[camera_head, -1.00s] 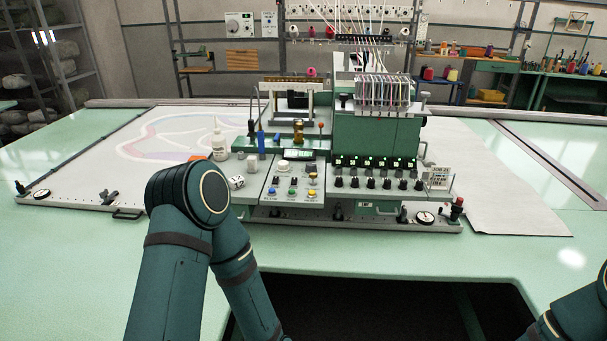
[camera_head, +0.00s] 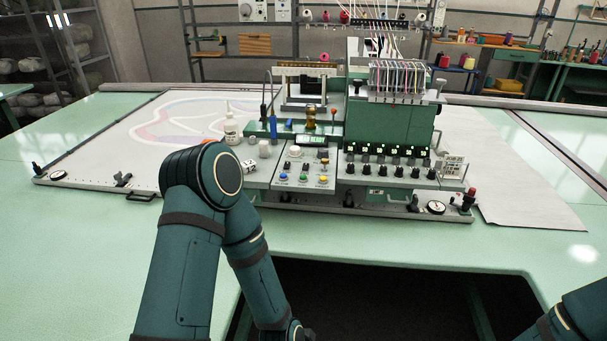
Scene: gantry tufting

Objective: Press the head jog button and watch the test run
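A green tufting head (camera_head: 388,125) with several thread lines stands on the gantry over the table. At its left is a sloped grey control panel (camera_head: 305,168) with small coloured buttons. A blue button (camera_head: 283,177) and a yellow button (camera_head: 323,181) sit along its lower row. The button labels are too small to read, so I cannot tell which is the head jog button. A small lit display (camera_head: 311,140) is above the panel. My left arm is bent in front of the table, its elbow left of the panel.
A white bottle (camera_head: 230,128) and a die-like cube (camera_head: 249,166) stand left of the panel. A round gauge (camera_head: 436,208) and red-topped knob (camera_head: 469,197) are at the right front. Pale cloth with a coloured outline (camera_head: 150,125) lies left. A dark opening (camera_head: 390,300) is in front.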

